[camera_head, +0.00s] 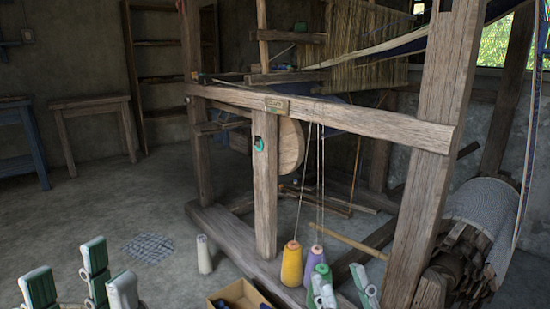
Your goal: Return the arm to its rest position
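My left gripper (78,270) shows at the bottom left, its green and white fingers pointing up and spread apart, with nothing between them. My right gripper (343,284) shows low and right of the middle. Its white and green fingers also stand apart, and I see nothing held. My arms behind the grippers are mostly outside the picture.
The wooden loom frame (264,185) stands ahead. A yellow cone (291,266), a purple cone (313,262) and a white cone (204,255) stand near its base. An open box (222,295) is at the bottom edge. The left floor is mostly clear.

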